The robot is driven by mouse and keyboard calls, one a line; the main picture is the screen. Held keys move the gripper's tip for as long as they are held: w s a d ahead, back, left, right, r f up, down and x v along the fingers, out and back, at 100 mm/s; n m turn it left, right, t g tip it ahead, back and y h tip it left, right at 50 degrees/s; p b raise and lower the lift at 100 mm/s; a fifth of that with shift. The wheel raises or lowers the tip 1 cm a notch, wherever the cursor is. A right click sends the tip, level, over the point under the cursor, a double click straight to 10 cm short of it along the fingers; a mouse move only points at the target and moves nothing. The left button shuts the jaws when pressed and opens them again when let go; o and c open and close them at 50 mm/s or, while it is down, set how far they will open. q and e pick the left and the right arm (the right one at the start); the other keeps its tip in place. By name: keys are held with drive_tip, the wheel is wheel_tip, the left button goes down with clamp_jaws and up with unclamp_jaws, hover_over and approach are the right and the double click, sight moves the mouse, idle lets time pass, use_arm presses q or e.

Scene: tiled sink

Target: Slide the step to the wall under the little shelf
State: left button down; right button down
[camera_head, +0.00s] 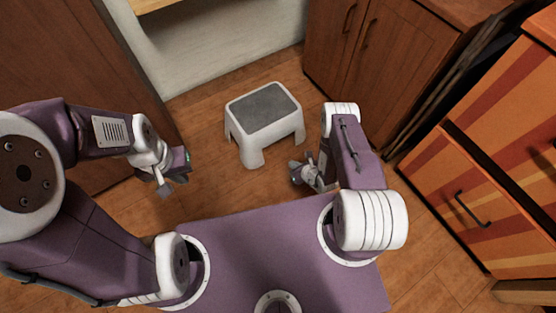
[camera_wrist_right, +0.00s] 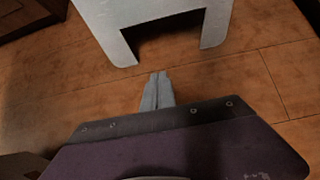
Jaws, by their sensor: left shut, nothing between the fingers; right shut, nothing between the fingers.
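The step (camera_head: 264,112) is a white stool with a grey top, standing upright on the wooden floor in front of the wall. Its white legs also show at the top of the right wrist view (camera_wrist_right: 122,48). The little shelf (camera_head: 150,4) is a light wood edge on the wall at the top left. My left gripper (camera_head: 166,190) is shut and empty, left of the step and apart from it. My right gripper (camera_head: 296,174) is shut and empty, low in front of the step. In the right wrist view its fingertips (camera_wrist_right: 158,76) point at the gap between the legs, with floor between.
The pale wall (camera_head: 215,45) runs behind the step, with bare floor before it. A brown wooden panel (camera_head: 85,60) stands at left. A brown cabinet (camera_head: 385,50) stands close behind on the right, and an orange striped drawer unit (camera_head: 500,160) at far right.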

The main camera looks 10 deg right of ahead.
sight(276, 151)
drive_tip(key=b+x, duration=0.7)
drive_tip(key=x, duration=0.3)
drive_tip(key=shift+s+f+b, duration=0.1)
drive_tip(key=shift+s+b, duration=0.05)
drive_tip(key=shift+b, duration=0.15)
drive_tip(key=w+b, duration=0.1)
drive_tip(key=w+a+b, duration=0.1)
drive_tip(key=w, duration=0.1)
drive_tip(key=shift+w+a, duration=0.1)
drive_tip(key=shift+w, duration=0.15)
drive_tip(key=shift+w+a+r, duration=0.15)
drive_tip(key=shift+w+r, duration=0.05)
drive_tip(key=shift+w, duration=0.15)
drive_tip(key=shift+r, duration=0.1)
